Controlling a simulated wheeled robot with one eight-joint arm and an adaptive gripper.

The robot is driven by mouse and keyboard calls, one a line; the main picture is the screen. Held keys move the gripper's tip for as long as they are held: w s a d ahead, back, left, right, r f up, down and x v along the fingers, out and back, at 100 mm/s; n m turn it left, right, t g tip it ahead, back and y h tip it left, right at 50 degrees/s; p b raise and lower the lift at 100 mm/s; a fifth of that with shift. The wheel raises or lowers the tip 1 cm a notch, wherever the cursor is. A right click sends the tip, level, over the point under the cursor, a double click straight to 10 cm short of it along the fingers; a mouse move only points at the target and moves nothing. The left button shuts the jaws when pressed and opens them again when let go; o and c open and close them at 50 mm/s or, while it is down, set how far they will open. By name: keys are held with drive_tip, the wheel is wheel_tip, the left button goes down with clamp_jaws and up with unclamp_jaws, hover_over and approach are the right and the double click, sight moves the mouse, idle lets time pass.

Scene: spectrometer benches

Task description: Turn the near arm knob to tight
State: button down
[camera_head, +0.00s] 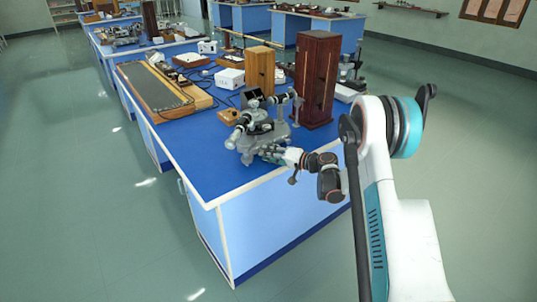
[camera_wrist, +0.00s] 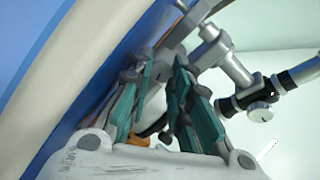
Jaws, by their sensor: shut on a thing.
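The grey spectrometer (camera_head: 262,137) stands near the front corner of the blue bench (camera_head: 205,165). My gripper (camera_head: 272,152) reaches in from the right, low against the spectrometer's near side. In the wrist view its two teal-padded fingers (camera_wrist: 163,80) close around a small part at the instrument's base, which I take to be the near arm knob. The knob is mostly hidden between the fingers, and its turn cannot be read. A grey arm (camera_wrist: 225,62) of the spectrometer and a dark tube with a small side knob (camera_wrist: 261,112) show right of the fingers.
A tall dark wooden cabinet (camera_head: 316,78) stands close behind the spectrometer, with a lighter wooden box (camera_head: 259,68) beside it. A white box (camera_head: 230,78) and a long dark-topped board (camera_head: 153,87) lie further left. The bench's front left is clear.

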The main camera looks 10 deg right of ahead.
drive_tip(key=shift+d+f+m+y, duration=0.15)
drive_tip(key=shift+m+y, duration=0.35)
drive_tip(key=shift+m, duration=0.5)
drive_tip(key=c, duration=1.5)
unclamp_jaws()
drive_tip(key=shift+o, duration=0.2)
drive_tip(key=f+v, duration=0.1)
drive_tip(key=v, duration=0.6)
drive_tip(key=shift+s+d+r, duration=0.3)
drive_tip(key=shift+s+r, duration=0.05)
drive_tip(key=shift+r, duration=0.1)
drive_tip(key=shift+r, duration=0.1)
